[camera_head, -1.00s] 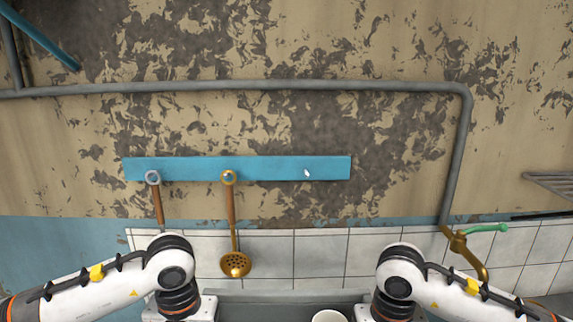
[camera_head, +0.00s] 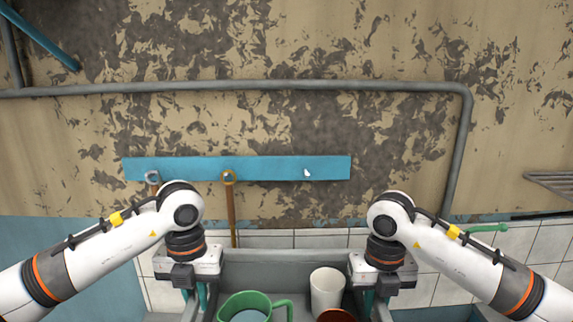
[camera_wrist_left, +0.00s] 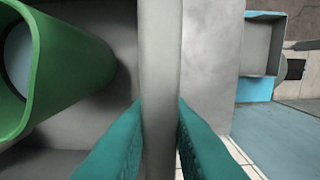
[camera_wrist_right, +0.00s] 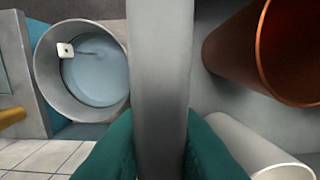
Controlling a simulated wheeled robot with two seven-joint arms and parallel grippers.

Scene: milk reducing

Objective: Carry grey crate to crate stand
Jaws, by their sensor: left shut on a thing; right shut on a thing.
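The grey crate (camera_head: 265,256) is at the bottom middle of the head view, its lower part cut off by the frame edge. It holds a green mug (camera_head: 252,306), a white cup (camera_head: 327,290) and a brown cup (camera_head: 337,315). My left gripper (camera_wrist_left: 158,112) is shut on the crate's left wall (camera_wrist_left: 158,60), with one teal finger on each side. My right gripper (camera_wrist_right: 163,125) is shut on the crate's right wall (camera_wrist_right: 158,60) in the same way. The green mug (camera_wrist_left: 50,70) shows close by in the left wrist view, and the brown cup (camera_wrist_right: 270,50) in the right wrist view.
A blue rail (camera_head: 260,168) with hanging utensils and a grey pipe (camera_head: 300,86) are on the wall behind. A green-handled tap (camera_head: 488,227) is at the right. A round vessel (camera_wrist_right: 82,70) with bluish contents lies outside the crate.

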